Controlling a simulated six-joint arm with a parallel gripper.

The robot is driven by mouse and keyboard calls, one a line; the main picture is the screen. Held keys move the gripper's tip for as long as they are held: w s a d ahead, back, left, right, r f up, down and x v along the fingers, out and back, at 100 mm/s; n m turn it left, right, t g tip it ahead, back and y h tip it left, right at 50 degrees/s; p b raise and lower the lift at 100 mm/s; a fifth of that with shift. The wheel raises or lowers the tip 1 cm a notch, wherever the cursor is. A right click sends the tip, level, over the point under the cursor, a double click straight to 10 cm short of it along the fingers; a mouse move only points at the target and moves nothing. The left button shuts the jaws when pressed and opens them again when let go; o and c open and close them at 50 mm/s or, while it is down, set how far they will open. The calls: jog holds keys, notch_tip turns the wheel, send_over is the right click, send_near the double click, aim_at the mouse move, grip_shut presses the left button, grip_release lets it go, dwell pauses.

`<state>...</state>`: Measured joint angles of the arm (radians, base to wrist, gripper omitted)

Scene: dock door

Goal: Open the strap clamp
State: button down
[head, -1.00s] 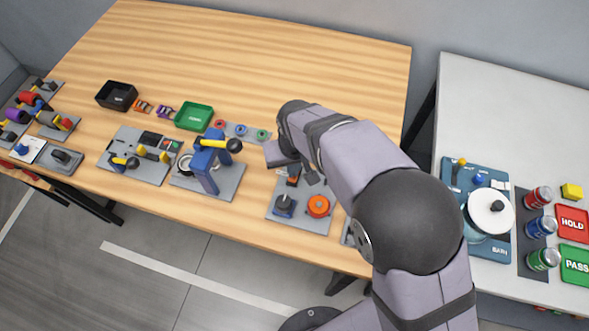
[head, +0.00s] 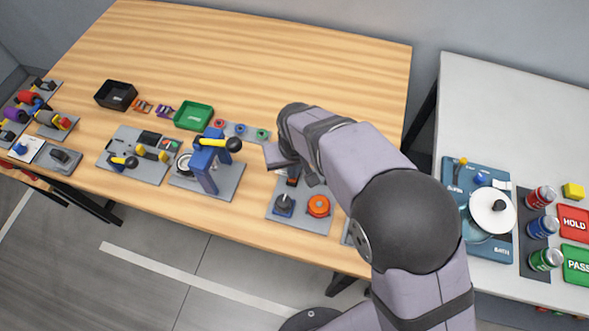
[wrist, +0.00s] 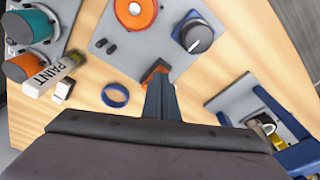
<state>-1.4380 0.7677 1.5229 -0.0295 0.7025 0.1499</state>
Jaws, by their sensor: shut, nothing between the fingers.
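My gripper (wrist: 160,84) is shut and empty in the wrist view. Its fingertips are over or beside a small orange-and-black part (wrist: 156,71) on a grey plate (wrist: 112,30), partly hiding it; I cannot tell whether they touch. The plate also carries an orange round knob (wrist: 135,10) and a black knob on a blue base (wrist: 195,36). In the head view, my arm hides most of the gripper; the same plate (head: 301,222) lies below it. I cannot tell for sure which fixture is the strap clamp. Several holders with coloured cylinders (head: 16,115) stand at the far left.
A blue stand with a yellow lever (head: 206,170) rises left of the gripper. A green bin (head: 194,115) and black bin (head: 116,95) stand farther left. The table's back is clear.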

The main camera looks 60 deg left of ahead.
jog(key=shift+f, duration=0.2)
jog(key=shift+r, duration=0.15)
notch_tip(320, 180, up, 7)
jog(key=p, duration=0.5)
dwell(0.3)
dwell(0.4)
